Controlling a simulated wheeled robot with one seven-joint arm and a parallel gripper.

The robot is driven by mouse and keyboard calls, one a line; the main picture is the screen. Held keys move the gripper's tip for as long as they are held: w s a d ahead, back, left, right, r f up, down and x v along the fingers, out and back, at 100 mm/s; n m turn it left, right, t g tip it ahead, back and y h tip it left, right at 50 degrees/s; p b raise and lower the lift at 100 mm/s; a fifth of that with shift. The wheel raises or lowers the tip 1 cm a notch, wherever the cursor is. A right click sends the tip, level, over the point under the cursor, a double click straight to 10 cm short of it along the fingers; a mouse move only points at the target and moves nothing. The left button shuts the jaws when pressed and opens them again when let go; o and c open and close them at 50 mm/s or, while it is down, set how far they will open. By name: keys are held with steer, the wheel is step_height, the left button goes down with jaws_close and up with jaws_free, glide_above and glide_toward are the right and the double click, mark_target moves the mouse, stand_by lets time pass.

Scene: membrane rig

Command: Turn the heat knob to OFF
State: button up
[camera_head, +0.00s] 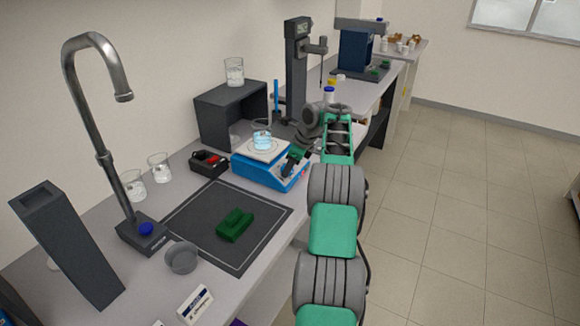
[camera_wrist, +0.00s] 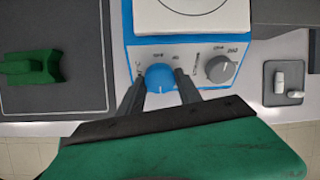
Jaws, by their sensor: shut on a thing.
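The blue hotplate (camera_head: 262,168) stands on the bench with a beaker of pale blue liquid (camera_head: 262,140) on its white top. In the wrist view its front panel (camera_wrist: 187,52) carries a blue knob (camera_wrist: 160,77) on the left and a grey knob (camera_wrist: 221,68) on the right. Printed marks surround both knobs; I cannot read which is heat or where OFF lies. My gripper (camera_wrist: 159,88) is shut on the blue knob, with one dark finger on each side of it. In the head view my gripper (camera_head: 295,158) is at the hotplate's front, partly hidden by my arm.
A dark mat (camera_head: 190,213) with a green block (camera_head: 235,225) lies left of the hotplate. A black box with red items (camera_head: 209,162) and a grey shelf (camera_head: 232,113) stand close behind. A tap (camera_head: 100,150) and two beakers (camera_head: 158,167) are further left. The floor at right is clear.

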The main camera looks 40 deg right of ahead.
jaws_close()
steer(key=shift+r, duration=0.1)
